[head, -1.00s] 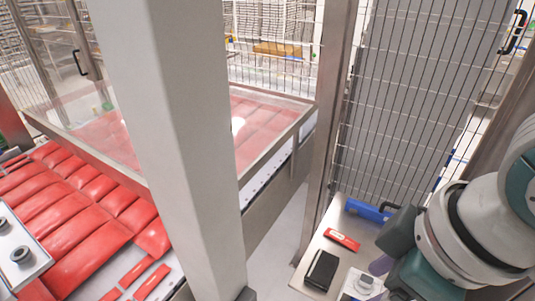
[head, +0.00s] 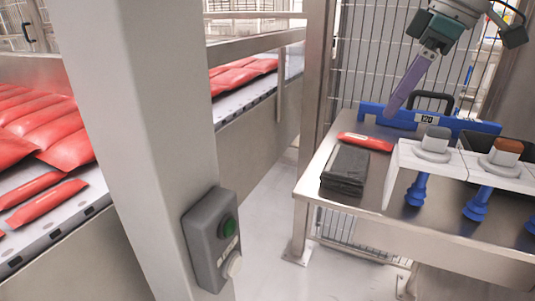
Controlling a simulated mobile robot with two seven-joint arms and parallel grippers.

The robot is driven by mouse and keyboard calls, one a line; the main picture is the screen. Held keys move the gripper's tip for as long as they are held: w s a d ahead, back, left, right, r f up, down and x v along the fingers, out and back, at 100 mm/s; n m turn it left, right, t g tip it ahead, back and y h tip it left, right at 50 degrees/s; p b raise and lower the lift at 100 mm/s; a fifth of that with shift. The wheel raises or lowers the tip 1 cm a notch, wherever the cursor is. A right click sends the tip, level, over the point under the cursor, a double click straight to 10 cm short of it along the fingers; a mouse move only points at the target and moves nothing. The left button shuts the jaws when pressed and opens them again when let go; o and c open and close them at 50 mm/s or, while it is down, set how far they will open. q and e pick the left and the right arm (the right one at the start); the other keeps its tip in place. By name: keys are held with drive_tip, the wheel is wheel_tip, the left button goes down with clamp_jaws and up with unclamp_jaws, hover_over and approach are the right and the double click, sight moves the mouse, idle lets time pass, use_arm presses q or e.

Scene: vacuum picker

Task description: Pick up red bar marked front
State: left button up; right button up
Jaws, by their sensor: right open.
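A small red bar (head: 367,142) with a pale marking lies on the metal table (head: 335,215) at the right, behind a dark block. The marking is too small to read. My right gripper (head: 392,108) comes down from the upper right with long purple fingers. It is open and empty, a little above and to the right of the red bar, apart from it. The fingers overlap in this view, so the gap between them is hidden. My left gripper is out of view.
A dark block (head: 345,170) lies in front of the bar. A blue rail (head: 440,118) marked 120 stands behind. A white rack (head: 400,180) holds blue-stemmed cups. A grey post (head: 155,130) carries a button box (head: 211,238). Red packs (head: 65,140) lie at left.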

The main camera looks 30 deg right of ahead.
drive_tip(key=m+t+b, duration=0.1)
drive_tip(key=t+b, duration=0.1)
drive_tip(key=b, duration=0.3)
approach(366, 138)
drive_tip(key=s, duration=0.2)
drive_tip(key=w+f+y+b, duration=0.1)
drive_tip(key=w+f, duration=0.1)
drive_tip(key=f, duration=0.1)
drive_tip(key=shift+w+d, duration=0.15)
drive_tip(key=shift+w, duration=0.2)
drive_tip(key=x, duration=0.2)
drive_tip(key=b+x, duration=0.1)
drive_tip(key=x, duration=0.2)
drive_tip(key=shift+w+r, duration=0.2)
drive_tip(key=shift+w, duration=0.15)
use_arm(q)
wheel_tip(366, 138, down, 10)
use_arm(e)
clamp_jaws()
